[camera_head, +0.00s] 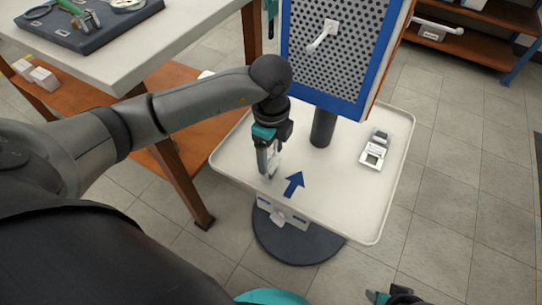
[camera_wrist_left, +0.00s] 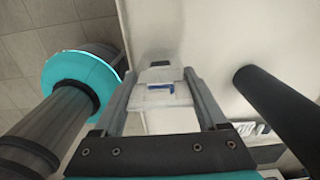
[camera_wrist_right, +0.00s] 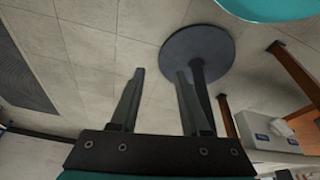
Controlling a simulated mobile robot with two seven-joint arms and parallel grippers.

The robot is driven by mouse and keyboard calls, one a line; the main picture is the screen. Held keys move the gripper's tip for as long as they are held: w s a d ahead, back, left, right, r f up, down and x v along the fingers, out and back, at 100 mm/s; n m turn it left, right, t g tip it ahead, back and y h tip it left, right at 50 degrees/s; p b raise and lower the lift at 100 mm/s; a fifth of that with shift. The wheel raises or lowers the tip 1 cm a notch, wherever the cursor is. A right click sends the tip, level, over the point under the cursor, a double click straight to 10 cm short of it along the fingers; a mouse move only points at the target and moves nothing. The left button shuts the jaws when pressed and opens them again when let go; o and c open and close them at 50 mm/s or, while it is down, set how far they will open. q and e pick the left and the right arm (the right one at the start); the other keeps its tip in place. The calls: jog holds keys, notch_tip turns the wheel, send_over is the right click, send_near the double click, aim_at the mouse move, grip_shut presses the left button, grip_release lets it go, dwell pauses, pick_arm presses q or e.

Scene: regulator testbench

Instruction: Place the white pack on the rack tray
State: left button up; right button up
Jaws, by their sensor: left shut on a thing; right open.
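The white pack (camera_wrist_left: 160,97) sits between the fingers of my left gripper (camera_wrist_left: 163,85) in the left wrist view, with a small blue mark on its face. In the head view my left gripper (camera_head: 267,170) points down over the left part of the white rack tray (camera_head: 340,217), left of the blue arrow, and the pack (camera_head: 274,163) shows partly behind the fingers. I cannot tell whether the pack touches the tray. My right gripper (camera_wrist_right: 158,85) is open and empty; in the head view only part of it shows at the bottom edge.
A white device with dark parts (camera_head: 375,150) lies on the tray's right side. A dark post (camera_head: 323,127) and a blue-framed perforated panel (camera_head: 335,45) rise at the tray's back. A workbench (camera_head: 150,50) stands at the left. The tray's front right is clear.

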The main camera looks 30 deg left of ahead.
pick_arm(q)
jog(key=shift+f, duration=0.35)
pick_arm(e)
jog(key=shift+w+r, duration=0.1)
jog(key=shift+r, duration=0.2)
pick_arm(q)
jog(key=shift+f, duration=0.2)
jog(key=o, duration=1.3)
pick_arm(e)
jog(key=shift+r, duration=0.15)
pick_arm(q)
jog(key=shift+r, duration=0.1)
